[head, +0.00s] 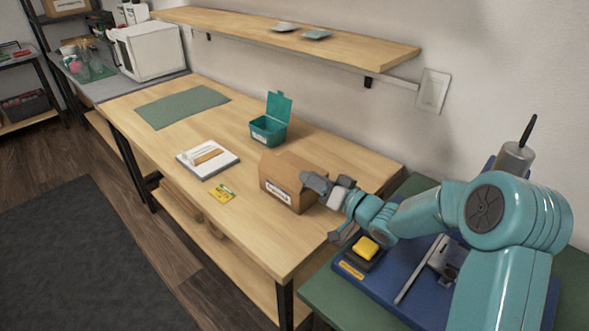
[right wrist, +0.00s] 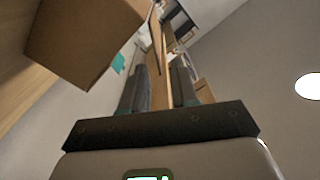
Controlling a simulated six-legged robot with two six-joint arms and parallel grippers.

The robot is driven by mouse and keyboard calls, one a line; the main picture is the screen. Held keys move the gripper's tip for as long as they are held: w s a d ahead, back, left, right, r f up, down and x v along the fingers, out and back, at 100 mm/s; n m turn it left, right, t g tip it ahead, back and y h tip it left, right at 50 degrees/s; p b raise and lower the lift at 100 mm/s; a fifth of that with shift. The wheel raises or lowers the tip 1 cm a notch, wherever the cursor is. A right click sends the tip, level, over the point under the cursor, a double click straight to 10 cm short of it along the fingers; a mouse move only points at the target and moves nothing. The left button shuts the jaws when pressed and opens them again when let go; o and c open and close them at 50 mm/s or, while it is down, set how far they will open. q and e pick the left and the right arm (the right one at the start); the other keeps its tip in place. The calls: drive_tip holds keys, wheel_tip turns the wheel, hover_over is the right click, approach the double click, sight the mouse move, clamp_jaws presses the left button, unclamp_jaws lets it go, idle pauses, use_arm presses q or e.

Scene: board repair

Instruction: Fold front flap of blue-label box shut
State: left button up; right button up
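The brown cardboard box (head: 291,170) stands on the wooden workbench near its right end. A white label with dark markings (head: 277,191) is on its front face; its blue edging is too small to be sure of. The exact position of its flaps is hard to make out. My right gripper (head: 318,184) is at the box's right side, close to it; contact cannot be told. In the right wrist view, the two dark fingers (right wrist: 163,90) stand apart with nothing between them, and the box (right wrist: 82,38) is at upper left. My left gripper is out of view.
On the workbench (head: 262,235) are an open teal bin (head: 268,130), a white-and-brown item (head: 207,158), a yellow card (head: 222,193) and a green mat (head: 182,106). A shelf (head: 300,37) hangs behind. A blue tray (head: 400,290) with a yellow block (head: 366,248) lies at right.

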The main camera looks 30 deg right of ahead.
sight(294, 169)
drive_tip(key=x, duration=0.5)
drive_tip(key=shift+a+f, duration=0.2)
drive_tip(key=shift+f, duration=0.05)
drive_tip(key=shift+w+a+r, duration=0.1)
drive_tip(key=shift+w+r, duration=0.05)
drive_tip(key=shift+w, duration=0.1)
drive_tip(key=shift+w+a, duration=0.15)
drive_tip(key=shift+w, duration=0.35)
drive_tip(key=shift+s, duration=0.15)
drive_tip(key=c, duration=0.3)
clamp_jaws()
